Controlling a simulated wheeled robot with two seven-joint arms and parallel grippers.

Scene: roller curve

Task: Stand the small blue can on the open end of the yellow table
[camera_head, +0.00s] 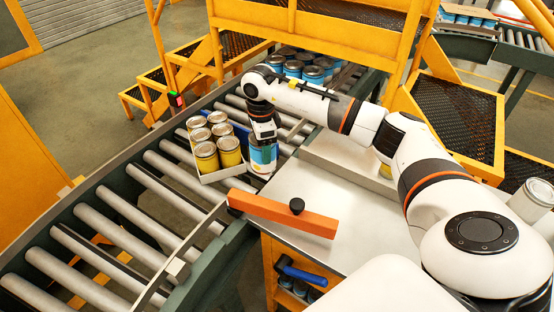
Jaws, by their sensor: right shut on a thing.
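The small blue can (263,159), blue with a white band, is upright in my right gripper (264,141), which is shut on its upper part. The can shows between the carton of yellow cans and the near left part of the yellow table (330,206), which has a pale metal top and yellow legs. I cannot tell whether the can's base touches anything. My left gripper is not in view.
A white carton (222,173) of several yellow cans (206,156) stands on the curved roller conveyor (150,212). An orange bar (282,213) with a black knob lies along the table's left edge. More blue cans (312,74) stand behind my arm. The tabletop's middle is clear.

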